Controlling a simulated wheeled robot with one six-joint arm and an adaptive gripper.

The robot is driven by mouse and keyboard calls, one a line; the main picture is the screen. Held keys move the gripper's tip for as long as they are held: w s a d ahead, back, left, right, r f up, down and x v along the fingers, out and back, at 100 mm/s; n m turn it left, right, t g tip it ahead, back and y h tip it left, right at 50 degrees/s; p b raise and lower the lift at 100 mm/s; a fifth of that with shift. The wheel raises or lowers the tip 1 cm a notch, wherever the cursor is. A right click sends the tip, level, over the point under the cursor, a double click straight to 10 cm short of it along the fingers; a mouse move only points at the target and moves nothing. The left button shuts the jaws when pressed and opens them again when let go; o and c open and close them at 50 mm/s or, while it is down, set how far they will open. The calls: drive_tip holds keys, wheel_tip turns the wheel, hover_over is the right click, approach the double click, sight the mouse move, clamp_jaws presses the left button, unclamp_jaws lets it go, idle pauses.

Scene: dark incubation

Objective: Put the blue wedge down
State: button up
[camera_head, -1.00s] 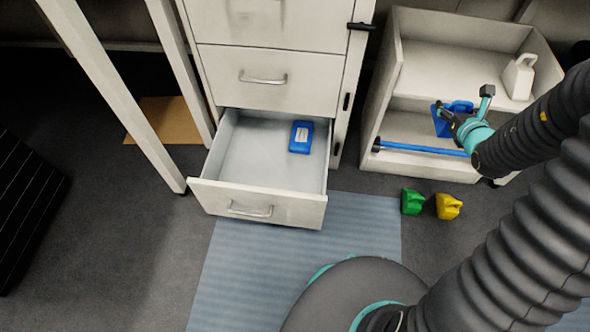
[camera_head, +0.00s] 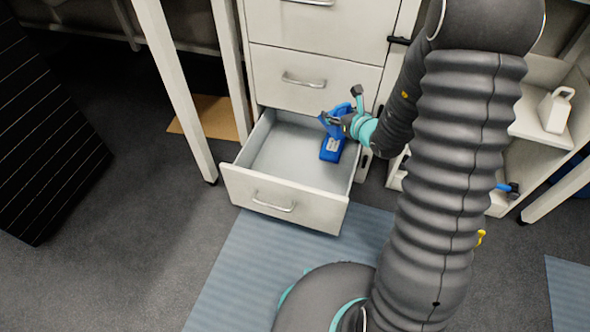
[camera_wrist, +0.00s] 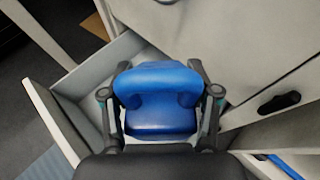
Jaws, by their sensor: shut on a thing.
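The blue wedge (camera_wrist: 158,112) is held between the two fingers of my gripper (camera_wrist: 160,98) in the wrist view, its raised handle-like part towards the top. In the head view my gripper (camera_head: 336,119) and the blue wedge (camera_head: 340,112) are over the right side of the open drawer (camera_head: 284,193). The wedge's underside is hidden, and I cannot tell its exact height above the drawer floor.
A blue device with a pale label (camera_head: 331,150) lies in the drawer, just below the wedge in the picture. The drawer's left floor is clear. A white jug (camera_head: 555,108) stands on the right shelf. A yellow object (camera_head: 481,237) peeks out behind my arm.

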sight(278, 172)
drive_tip(key=a+f+n+g+y+b, duration=0.1)
drive_tip(key=a+f+n+y+b, duration=0.1)
drive_tip(key=f, duration=0.7)
drive_tip(key=a+f+n+g+y+b, duration=0.2)
drive_tip(key=a+f, duration=0.3)
drive_tip(key=f, duration=0.3)
drive_tip(key=shift+s+f+y, duration=0.3)
drive_tip(key=shift+s+f, duration=0.05)
drive_tip(key=shift+f, duration=0.05)
drive_tip(key=x, duration=0.4)
drive_tip(key=f+b+x, duration=0.1)
drive_tip(key=x, duration=0.3)
drive_tip(key=f+x, duration=0.1)
drive_tip(key=x, duration=0.4)
drive_tip(key=shift+s+d+f+b, duration=0.1)
drive_tip(key=shift+s+d+b, duration=0.05)
drive_tip(key=shift+d+b, duration=0.2)
drive_tip(key=shift+f, duration=1.95)
drive_tip(key=shift+f+b, duration=0.65)
drive_tip(key=shift+b, duration=0.3)
drive_tip(key=o, duration=1.5)
drive_tip(key=shift+r, duration=0.15)
